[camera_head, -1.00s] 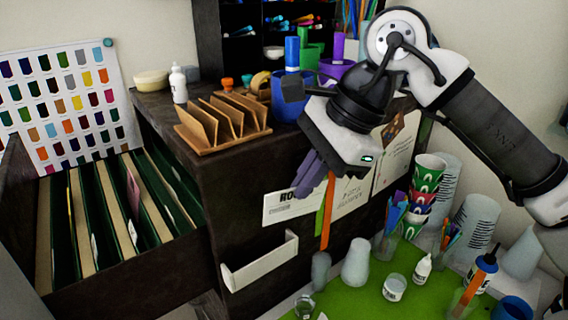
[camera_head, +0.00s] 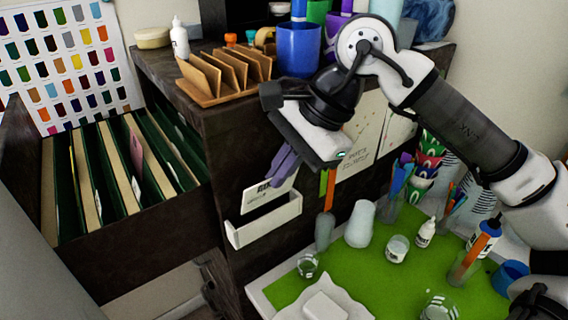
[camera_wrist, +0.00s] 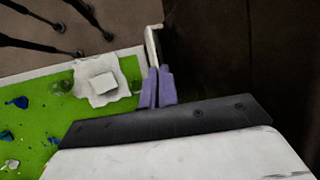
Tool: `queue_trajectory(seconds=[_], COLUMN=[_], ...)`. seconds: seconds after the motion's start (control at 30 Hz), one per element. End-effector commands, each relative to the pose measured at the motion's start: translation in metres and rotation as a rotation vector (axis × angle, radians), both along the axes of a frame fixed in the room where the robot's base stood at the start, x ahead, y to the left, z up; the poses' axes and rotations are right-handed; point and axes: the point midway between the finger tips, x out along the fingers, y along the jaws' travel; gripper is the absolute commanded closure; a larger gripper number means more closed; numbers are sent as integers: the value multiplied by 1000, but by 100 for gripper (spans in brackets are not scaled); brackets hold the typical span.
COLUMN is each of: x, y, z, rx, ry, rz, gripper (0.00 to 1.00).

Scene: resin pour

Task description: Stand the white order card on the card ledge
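The white order card (camera_head: 262,196) has dark print along its top and is tilted. Its lower edge reaches the white card ledge (camera_head: 264,226) on the dark cabinet front and seems hidden behind the ledge's front wall. I cannot tell whether it rests on the ledge floor. My gripper (camera_head: 284,166) has its purple fingers shut on the card's upper right part. In the wrist view the fingers (camera_wrist: 157,88) are close together, with a pale, narrow shape seen edge-on beyond them; I cannot separate card from ledge there.
Other papers (camera_head: 362,140) hang on the cabinet front, right of the ledge. Below is a green mat (camera_head: 350,269) with cups and bottles. A wooden card rack (camera_head: 225,75) and a blue cup (camera_head: 298,48) stand on top. An open drawer of folders (camera_head: 120,170) is at left.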

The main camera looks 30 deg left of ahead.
Motion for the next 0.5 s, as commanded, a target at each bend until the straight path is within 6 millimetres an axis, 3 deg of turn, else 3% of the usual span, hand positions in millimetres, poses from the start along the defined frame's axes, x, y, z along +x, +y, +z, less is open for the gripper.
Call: queue_trajectory(seconds=[0.5], x=[4], y=[10], z=[-46], rx=[-1], ry=[1], rz=[0], gripper=[100])
